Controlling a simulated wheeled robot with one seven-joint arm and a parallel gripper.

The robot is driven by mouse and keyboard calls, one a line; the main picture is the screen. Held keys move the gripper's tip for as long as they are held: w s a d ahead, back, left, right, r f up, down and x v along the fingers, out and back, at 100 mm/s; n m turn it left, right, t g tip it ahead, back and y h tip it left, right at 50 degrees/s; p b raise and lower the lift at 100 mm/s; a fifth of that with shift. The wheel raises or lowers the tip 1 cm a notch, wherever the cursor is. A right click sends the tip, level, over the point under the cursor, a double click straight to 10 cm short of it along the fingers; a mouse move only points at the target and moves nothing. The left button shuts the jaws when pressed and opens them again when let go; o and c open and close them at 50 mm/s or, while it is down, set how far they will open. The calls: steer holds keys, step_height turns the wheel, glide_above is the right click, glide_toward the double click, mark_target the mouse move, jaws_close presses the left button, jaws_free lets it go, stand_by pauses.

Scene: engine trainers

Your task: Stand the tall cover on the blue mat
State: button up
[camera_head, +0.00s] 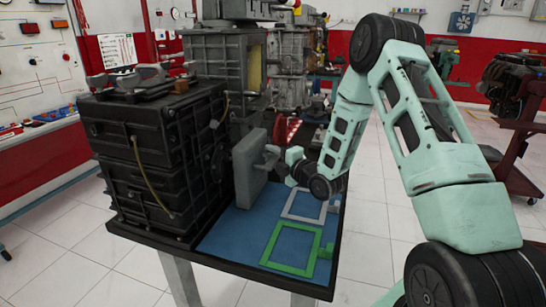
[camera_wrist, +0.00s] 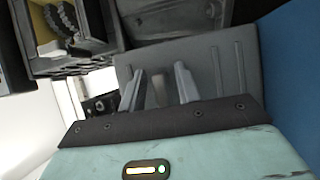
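The tall cover (camera_head: 249,178) is a grey, upright plate beside the black engine block, at the left of the blue mat (camera_head: 227,236). Its lower edge is at or just above the mat; I cannot tell which. In the wrist view, the cover's ribbed grey face (camera_wrist: 204,64) fills the middle. My gripper (camera_head: 272,158) is right at the cover's right face. The fingertips' contact with the cover is unclear.
The black engine block (camera_head: 160,160) stands close on the left. A green square outline (camera_head: 291,269) and a grey one (camera_head: 303,217) lie bare on the mat. More engine trainers (camera_head: 225,60) stand behind. White tiled floor surrounds the table.

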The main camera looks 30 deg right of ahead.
steer(key=s+d+b, duration=0.1)
steer(key=s+b, duration=0.1)
steer(key=s, duration=1)
steer(key=shift+d, duration=0.4)
steer(key=shift+w, duration=0.1)
steer(key=s+a+m+g+h, duration=0.3)
steer(key=s+a+m+g, duration=1.1)
steer(key=m, duration=0.6)
steer(key=s+a+r+n+g+p, duration=0.2)
steer(key=s+a+r+n+p, duration=0.2)
steer(key=a, duration=0.4)
steer(key=s+a+r+n+g+p, duration=0.1)
steer(key=s+a+r+n+p, duration=0.2)
steer(key=s+a+r+p, duration=0.2)
steer(key=s+a+r, duration=0.2)
steer(key=s+a, duration=0.1)
steer(key=s, duration=0.1)
steer(key=shift+s+a+r+n+g+y, duration=0.3)
steer(key=shift+n+g+y, duration=0.1)
